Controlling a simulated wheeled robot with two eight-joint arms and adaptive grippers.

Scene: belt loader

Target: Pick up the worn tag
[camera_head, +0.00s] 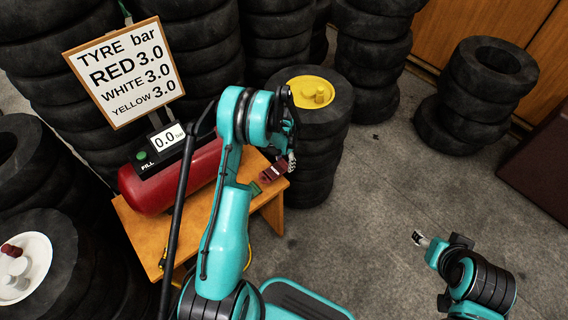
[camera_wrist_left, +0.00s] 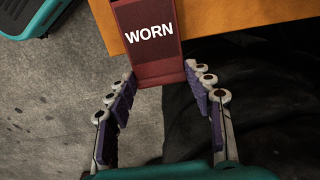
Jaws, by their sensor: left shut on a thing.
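The worn tag (camera_wrist_left: 148,35) is dark red with white "WORN" lettering. In the left wrist view its lower end sits between the fingertips of my left gripper (camera_wrist_left: 160,78), which are shut on its two sides. In the head view the tag (camera_head: 273,172) shows at the right edge of the wooden bench, below my left gripper (camera_head: 284,160). Whether the tag still touches the bench I cannot tell. My right gripper (camera_head: 421,240) is over the floor at lower right, far from the tag; its finger opening is too small to read.
The wooden bench (camera_head: 146,235) carries a red air tank (camera_head: 170,178) with a 0.0 display (camera_head: 168,136) and a small green piece (camera_head: 255,188). A pressure sign (camera_head: 124,72) stands behind. Tyre stacks (camera_head: 317,135) surround the bench.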

